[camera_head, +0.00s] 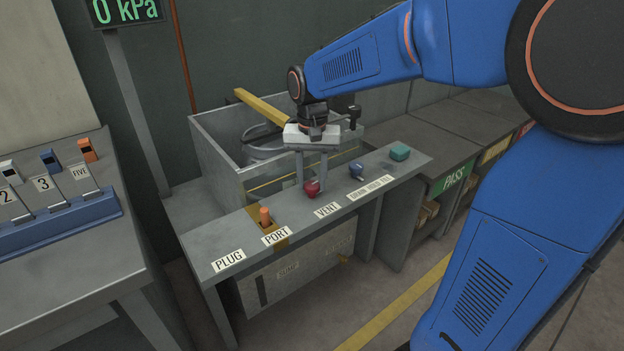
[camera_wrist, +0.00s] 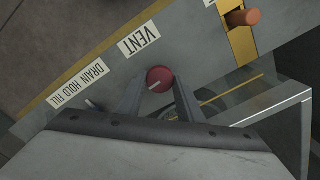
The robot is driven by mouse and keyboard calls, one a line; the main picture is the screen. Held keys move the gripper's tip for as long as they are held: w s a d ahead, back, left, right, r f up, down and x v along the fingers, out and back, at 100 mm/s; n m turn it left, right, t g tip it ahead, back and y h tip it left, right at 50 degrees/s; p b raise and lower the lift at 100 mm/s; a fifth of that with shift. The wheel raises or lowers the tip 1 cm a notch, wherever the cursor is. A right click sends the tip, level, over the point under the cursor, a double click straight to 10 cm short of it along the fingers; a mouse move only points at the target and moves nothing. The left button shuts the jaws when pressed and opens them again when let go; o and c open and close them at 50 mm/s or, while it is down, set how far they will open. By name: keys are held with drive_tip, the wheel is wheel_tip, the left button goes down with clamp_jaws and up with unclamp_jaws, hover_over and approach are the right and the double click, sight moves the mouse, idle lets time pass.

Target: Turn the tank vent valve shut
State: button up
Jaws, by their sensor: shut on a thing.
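The vent valve is a red knob (camera_head: 311,187) on the grey shelf, just behind the VENT label (camera_head: 327,210). It also shows in the wrist view as a red disc (camera_wrist: 160,79) with a pale pointer line toward its lower left. My gripper (camera_head: 312,180) points down from above, its two fingers on either side of the knob and shut on it. In the wrist view my gripper (camera_wrist: 160,95) has one finger to the left and one to the right of the knob. Finger contact low on the knob is partly hidden.
A blue handle (camera_head: 356,171) stands by the DRAIN HOLD FILL label, with a teal block (camera_head: 400,152) beyond. An orange plug (camera_head: 265,215) sits at PORT. Behind is an open tank (camera_head: 215,150) with a yellow bar (camera_head: 262,107). The gauge (camera_head: 125,12) reads 0 kPa.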

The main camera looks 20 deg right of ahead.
sight(312, 184)
drive_tip(key=shift+m, duration=0.6)
drive_tip(key=o, duration=1)
drive_tip(key=shift+o, duration=0.2)
wheel_tip(312, 184, up, 18)
drive_tip(key=shift+f, duration=0.25)
drive_tip(key=s+d+f+n+t, duration=0.2)
drive_tip(key=s+f, duration=0.6)
drive_tip(key=s, duration=0.4)
drive_tip(key=s+d+f+n+t, duration=0.2)
drive_tip(key=s+d+f, duration=0.3)
drive_tip(key=s+f, duration=0.4)
drive_tip(key=s+n, duration=0.1)
drive_tip(key=s, duration=0.2)
drive_tip(key=shift+d+f+n+t, duration=0.2)
drive_tip(key=shift+n+t, duration=0.1)
drive_tip(key=shift+t, duration=0.1)
